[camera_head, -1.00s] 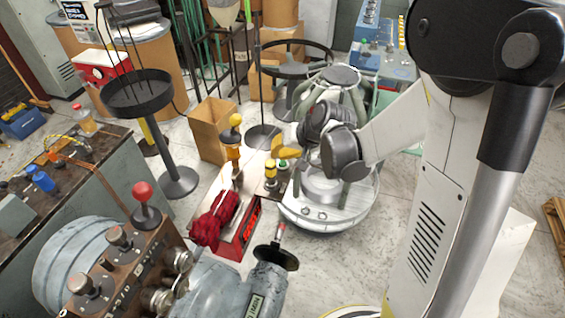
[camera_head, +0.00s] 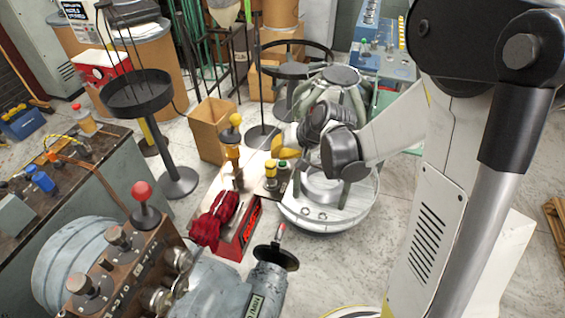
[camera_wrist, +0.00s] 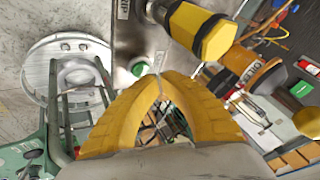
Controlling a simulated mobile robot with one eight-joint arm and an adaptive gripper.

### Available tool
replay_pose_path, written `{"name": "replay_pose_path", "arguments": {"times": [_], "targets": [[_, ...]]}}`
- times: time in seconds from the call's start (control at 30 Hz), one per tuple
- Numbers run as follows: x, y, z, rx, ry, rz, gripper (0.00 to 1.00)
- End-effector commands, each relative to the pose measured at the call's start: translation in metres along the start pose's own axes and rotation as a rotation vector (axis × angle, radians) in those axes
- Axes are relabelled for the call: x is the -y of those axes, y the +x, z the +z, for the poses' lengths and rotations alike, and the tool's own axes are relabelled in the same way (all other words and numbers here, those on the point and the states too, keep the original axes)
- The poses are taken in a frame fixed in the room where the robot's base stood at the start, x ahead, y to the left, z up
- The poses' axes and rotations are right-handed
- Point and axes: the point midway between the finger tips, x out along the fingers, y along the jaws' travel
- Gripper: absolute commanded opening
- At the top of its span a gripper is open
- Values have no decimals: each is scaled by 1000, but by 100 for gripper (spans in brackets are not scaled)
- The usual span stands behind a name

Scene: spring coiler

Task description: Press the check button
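A small green button (camera_wrist: 138,66) in a light collar sits on a grey metal panel (camera_wrist: 130,35) in the wrist view. No check label is readable. My gripper (camera_wrist: 160,75) has yellow fingers meeting at the tips, with nothing between them. The tips appear just below and right of the green button; contact cannot be told. The head view shows the gripper (camera_head: 284,142) partly hidden by my arm.
A taller yellow-topped post (camera_head: 235,135) stands left of the button box. A red cloth-like bundle (camera_head: 214,217) lies in front. A red-knobbed lever (camera_head: 143,200) rises from the brown control panel at lower left. A cardboard box (camera_head: 212,130) stands behind.

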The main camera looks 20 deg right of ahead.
Motion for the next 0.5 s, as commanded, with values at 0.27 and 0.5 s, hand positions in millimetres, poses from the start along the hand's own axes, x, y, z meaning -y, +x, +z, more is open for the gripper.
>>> {"name": "replay_pose_path", "arguments": {"times": [0.27,0.5], "targets": [[-3,6,3,0,0,0,0],[-3,5,3,0,0,0,0]]}}
